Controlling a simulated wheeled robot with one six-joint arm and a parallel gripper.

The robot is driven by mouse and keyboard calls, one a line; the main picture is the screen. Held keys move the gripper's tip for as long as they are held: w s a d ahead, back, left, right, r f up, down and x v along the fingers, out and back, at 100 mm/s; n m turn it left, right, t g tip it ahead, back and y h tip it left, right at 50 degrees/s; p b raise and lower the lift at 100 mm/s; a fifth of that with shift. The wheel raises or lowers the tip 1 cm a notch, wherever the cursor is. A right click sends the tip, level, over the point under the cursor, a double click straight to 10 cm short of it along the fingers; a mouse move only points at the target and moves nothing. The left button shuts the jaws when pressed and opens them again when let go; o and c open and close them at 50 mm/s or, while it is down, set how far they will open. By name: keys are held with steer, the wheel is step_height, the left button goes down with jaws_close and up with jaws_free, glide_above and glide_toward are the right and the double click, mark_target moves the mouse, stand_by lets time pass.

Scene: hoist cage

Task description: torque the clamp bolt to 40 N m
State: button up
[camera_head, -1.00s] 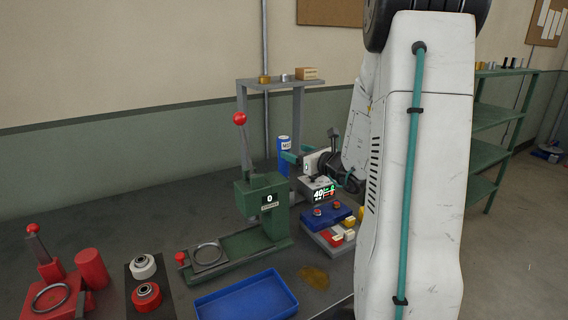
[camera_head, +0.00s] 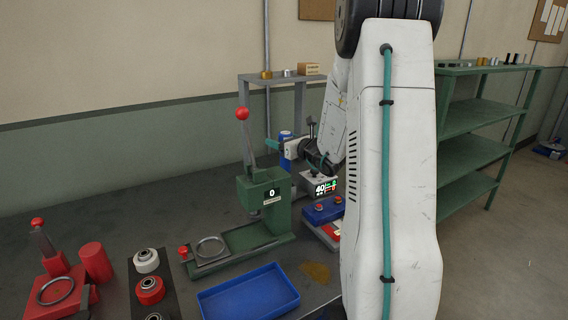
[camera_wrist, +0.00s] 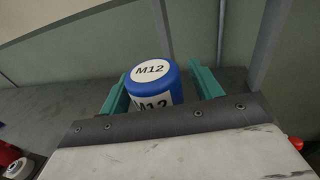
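A blue can labelled M12 (camera_wrist: 153,90) stands upright on the bench; its top also shows in the head view (camera_head: 286,134), partly hidden by my gripper. My gripper (camera_head: 274,145) is at the can, with its teal fingers (camera_wrist: 160,91) spread to either side of it in the wrist view. The fingers look open, with narrow gaps beside the can; contact cannot be made out. A grey box with a lit display (camera_head: 322,188) reads 40 in the head view. I cannot pick out the clamp bolt.
A green press (camera_head: 265,203) with a red-knobbed lever stands left of the display. A blue tray (camera_head: 248,294) lies in front. A grey stand (camera_head: 300,79) rises behind the can. Red fixtures (camera_head: 60,290) sit at left. My arm hides the bench at right.

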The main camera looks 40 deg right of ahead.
jaws_close()
steer(key=shift+r, duration=0.1)
step_height(320, 180, up, 10)
stand_by(0.5)
steer(key=shift+a, duration=0.1)
